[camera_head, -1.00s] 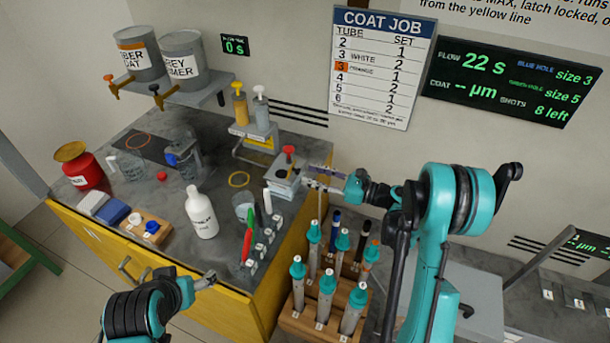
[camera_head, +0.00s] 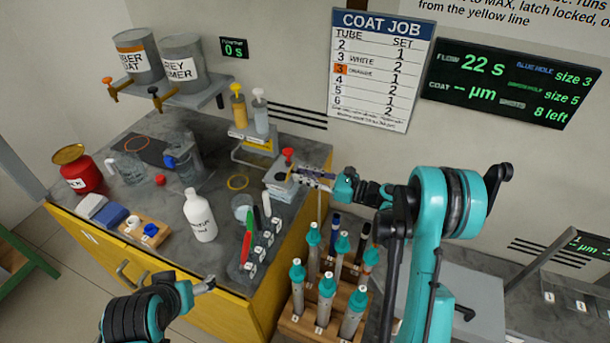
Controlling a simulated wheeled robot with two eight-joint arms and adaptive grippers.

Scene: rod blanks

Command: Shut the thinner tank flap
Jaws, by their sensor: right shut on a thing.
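The thinner tank (camera_head: 279,187) is a small grey box with a red knob (camera_head: 288,153), at the right end of the dark worktop. My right gripper (camera_head: 302,178) reaches in from the right, at the tank's right upper edge. It is shut on what seems to be the tank flap; the fingers cover most of it, so its exact tilt is hard to see. My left gripper (camera_head: 206,284) is low in front of the yellow cabinet, away from the tank. It is too small to tell if it is open.
A wooden rack (camera_head: 296,322) of teal-capped tubes stands below my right arm. Markers (camera_head: 247,243), a white bottle (camera_head: 201,214) and a glass beaker (camera_head: 242,206) stand left of and in front of the tank. A pump stand (camera_head: 254,146) is behind it.

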